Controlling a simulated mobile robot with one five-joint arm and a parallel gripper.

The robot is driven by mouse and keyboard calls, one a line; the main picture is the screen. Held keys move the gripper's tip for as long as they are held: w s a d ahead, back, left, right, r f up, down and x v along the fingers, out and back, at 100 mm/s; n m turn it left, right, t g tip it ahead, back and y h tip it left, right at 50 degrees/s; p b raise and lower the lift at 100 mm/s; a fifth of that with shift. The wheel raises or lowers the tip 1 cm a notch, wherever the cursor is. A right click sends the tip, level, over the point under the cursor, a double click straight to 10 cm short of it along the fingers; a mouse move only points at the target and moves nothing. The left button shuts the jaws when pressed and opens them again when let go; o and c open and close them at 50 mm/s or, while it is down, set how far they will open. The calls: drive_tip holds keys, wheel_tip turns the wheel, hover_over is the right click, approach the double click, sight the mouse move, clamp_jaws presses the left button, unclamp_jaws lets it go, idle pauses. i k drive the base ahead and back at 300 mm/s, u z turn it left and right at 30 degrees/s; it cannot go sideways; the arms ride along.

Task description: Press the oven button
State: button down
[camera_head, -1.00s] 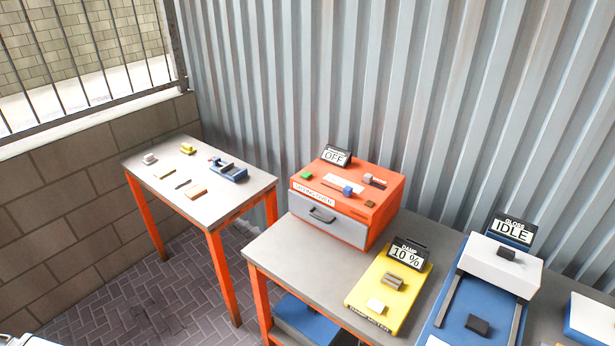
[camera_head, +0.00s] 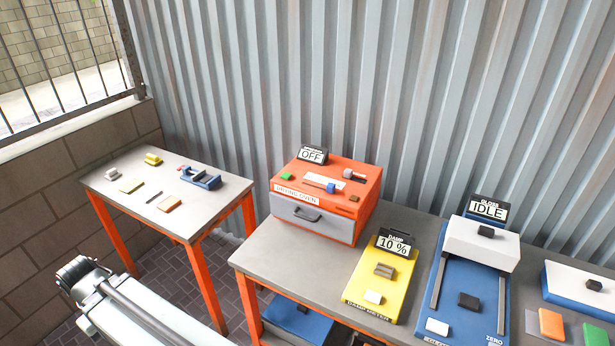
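The orange drying oven (camera_head: 350,210) stands on the left end of the grey workbench (camera_head: 290,262), with its grey drawer (camera_head: 318,222) shut. Its display (camera_head: 312,155) reads OFF. On its top are a green button-like block (camera_head: 288,176), a blue slider knob (camera_head: 331,188), a grey-and-red knob (camera_head: 352,174) and a small brown block (camera_head: 354,198). Nothing touches them. Part of my pale grey arm shows at the lower left, well apart from the oven. No gripper fingers can be made out.
A yellow damp meter (camera_head: 372,290) reading 10 % and a blue gloss device (camera_head: 460,290) reading IDLE stand right of the oven. A side table (camera_head: 130,197) at left holds a blue vise (camera_head: 201,178) and small blocks. A corrugated wall (camera_head: 400,100) stands close behind.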

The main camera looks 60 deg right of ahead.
sight(286, 176)
drive_tip(key=z, duration=0.2)
drive_tip(key=i, duration=1)
drive_tip(key=u, duration=0.1)
